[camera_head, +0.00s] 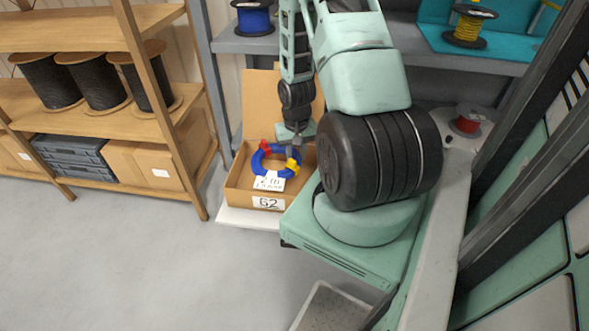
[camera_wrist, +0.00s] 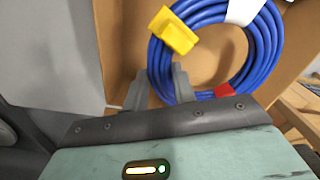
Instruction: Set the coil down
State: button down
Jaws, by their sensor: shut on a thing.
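The blue coil (camera_head: 258,161) has a red tie, a yellow tie and a white tag with writing. In the head view it is within the outline of the open cardboard box (camera_head: 237,190) labelled "G2"; I cannot tell whether it touches the box floor. In the wrist view the coil (camera_wrist: 266,52) lies over brown cardboard (camera_wrist: 118,45). My gripper (camera_head: 297,143) reaches down over the box's right part. In the wrist view my gripper (camera_wrist: 159,86) is shut on the coil's near-left band, between the yellow and red ties.
The box stands on a white board (camera_head: 240,219) on the floor. A wooden shelf (camera_head: 165,85) with black reels is at left. A grey shelf behind holds a blue reel (camera_head: 253,18), a yellow reel (camera_head: 468,25) and a red reel (camera_head: 467,120). The floor at front left is clear.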

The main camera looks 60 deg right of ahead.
jog(key=shift+f, duration=2.9)
jog(key=shift+f, duration=0.1)
jog(key=shift+f+b, duration=0.1)
jog(key=shift+b, duration=0.2)
jog(key=c, duration=1.1)
grip_release()
jog(key=shift+c, duration=0.2)
notch_tip(320, 180, up, 12)
jog(key=shift+r+p, duration=0.25)
jog(key=shift+p, duration=0.35)
